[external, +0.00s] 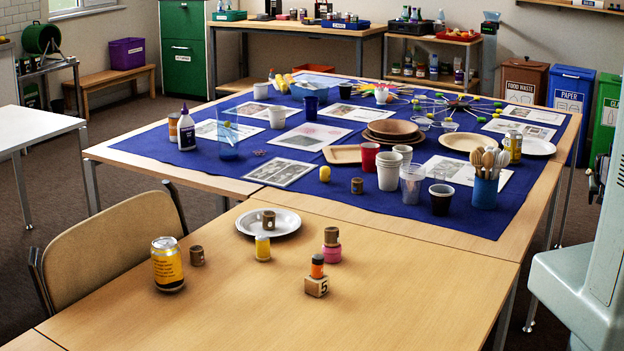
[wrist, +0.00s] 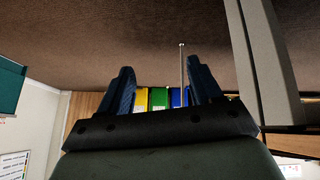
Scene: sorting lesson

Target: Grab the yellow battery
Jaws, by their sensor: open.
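A small yellow cylinder with a pale band (external: 262,248), which looks like the yellow battery, stands upright on the bare wooden table, just in front of the white plate (external: 290,229). Another small yellow object (external: 325,173) stands on the blue cloth; I cannot tell what it is. My gripper (wrist: 164,74) shows only in the wrist view. Its two dark blue fingers are wide apart with nothing between them. It is turned away from the table, and no battery shows in the wrist view. My gripper is out of frame in the external view.
A yellow can (external: 167,264) and a brown cylinder (external: 197,256) stand left of the yellow cylinder. Another brown cylinder stands on the plate. Right are a pink-and-brown stack (external: 331,247) and a wooden block (external: 317,287) bearing an orange-and-black cylinder. The table's front right is clear.

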